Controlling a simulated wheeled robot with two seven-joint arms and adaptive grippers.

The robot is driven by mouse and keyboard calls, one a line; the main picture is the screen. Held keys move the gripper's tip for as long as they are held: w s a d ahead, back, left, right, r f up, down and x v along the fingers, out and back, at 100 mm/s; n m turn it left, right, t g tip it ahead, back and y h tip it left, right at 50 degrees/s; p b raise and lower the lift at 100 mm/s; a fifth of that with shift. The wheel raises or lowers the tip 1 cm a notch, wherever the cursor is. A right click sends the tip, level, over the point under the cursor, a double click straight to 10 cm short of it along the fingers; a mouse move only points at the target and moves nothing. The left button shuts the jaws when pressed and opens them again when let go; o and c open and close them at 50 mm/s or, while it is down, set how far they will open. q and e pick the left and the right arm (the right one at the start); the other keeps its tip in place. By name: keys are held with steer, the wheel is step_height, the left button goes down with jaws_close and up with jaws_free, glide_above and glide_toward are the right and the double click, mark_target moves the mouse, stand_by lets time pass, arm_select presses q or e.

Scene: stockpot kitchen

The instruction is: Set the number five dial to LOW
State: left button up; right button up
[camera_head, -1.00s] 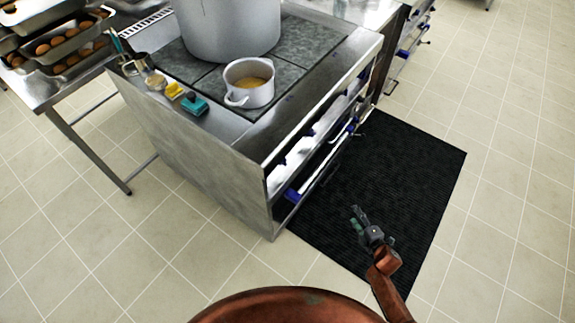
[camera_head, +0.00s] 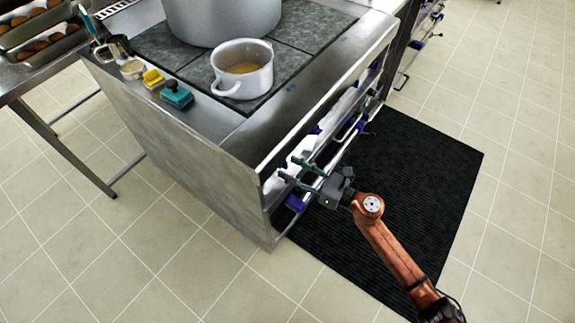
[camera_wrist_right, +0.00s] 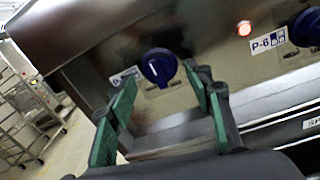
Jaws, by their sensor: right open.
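A round blue dial (camera_wrist_right: 158,67) is on the stove's front panel in the right wrist view. A label beside it (camera_wrist_right: 122,78) is partly hidden, and I cannot read its number or a LOW mark. My right gripper (camera_wrist_right: 160,92) is open, its green-padded fingers on either side of the dial's lower part. I cannot tell whether they touch it. In the head view the right gripper (camera_head: 290,168) is at the near end of the stove front (camera_head: 262,160). Another blue dial (camera_wrist_right: 306,28), next to a P-6 label (camera_wrist_right: 268,40), is at the right. My left gripper is not in view.
A small white pot (camera_head: 243,80) and a big stockpot (camera_head: 222,15) stand on the stove top. Yellow (camera_head: 153,78) and teal (camera_head: 176,95) items lie at its left edge. A black mat (camera_head: 410,180) lies before the stove.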

steer(key=shift+x, duration=1)
steer(key=shift+c, duration=0.3)
steer(key=c, duration=1.1)
